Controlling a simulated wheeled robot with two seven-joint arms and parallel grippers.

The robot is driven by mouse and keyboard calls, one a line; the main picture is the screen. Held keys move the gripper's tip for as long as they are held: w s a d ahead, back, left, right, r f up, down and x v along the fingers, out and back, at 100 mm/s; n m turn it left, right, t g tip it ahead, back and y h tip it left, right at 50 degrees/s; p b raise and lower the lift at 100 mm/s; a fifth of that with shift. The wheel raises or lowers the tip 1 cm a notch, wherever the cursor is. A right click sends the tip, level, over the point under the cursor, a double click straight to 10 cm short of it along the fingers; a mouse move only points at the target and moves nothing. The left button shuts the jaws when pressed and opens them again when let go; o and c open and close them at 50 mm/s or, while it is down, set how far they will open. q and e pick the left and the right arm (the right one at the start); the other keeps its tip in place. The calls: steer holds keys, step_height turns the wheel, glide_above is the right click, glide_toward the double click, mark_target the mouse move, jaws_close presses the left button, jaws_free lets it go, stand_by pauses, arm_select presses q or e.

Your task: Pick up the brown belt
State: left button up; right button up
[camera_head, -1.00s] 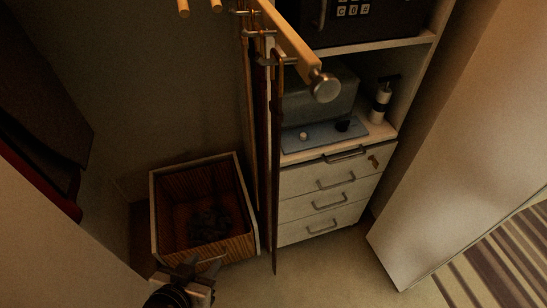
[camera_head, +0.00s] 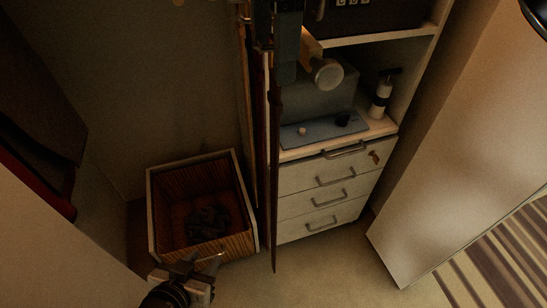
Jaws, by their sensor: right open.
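Long narrow belts hang from hooks by the wooden rod in the closet. The front one is a dark brown strip (camera_head: 275,190) that reaches almost to the floor; a lighter tan strip (camera_head: 251,130) hangs behind it. I cannot tell for sure which is the brown belt. My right gripper (camera_head: 274,50) is open at the top of the strips, by the rod's end, and hides the hooks. Whether it touches a strip is unclear. My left gripper (camera_head: 198,266) is low, in front of the basket, with its fingers apart and nothing visible between them.
A wooden basket (camera_head: 152,215) with dark cloth inside stands on the floor left of the strips. A white drawer unit (camera_head: 300,210) stands right of the strips, with a safe (camera_head: 375,18) above. A white door (camera_head: 440,170) stands at right.

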mark_target(274, 96)
steer(key=f, duration=0.2)
steer(key=shift+w+d+f, duration=0.15)
steer(key=shift+d+f, duration=0.05)
steer(key=shift+f, duration=0.75)
jaws_close()
steer(key=shift+r, duration=0.1)
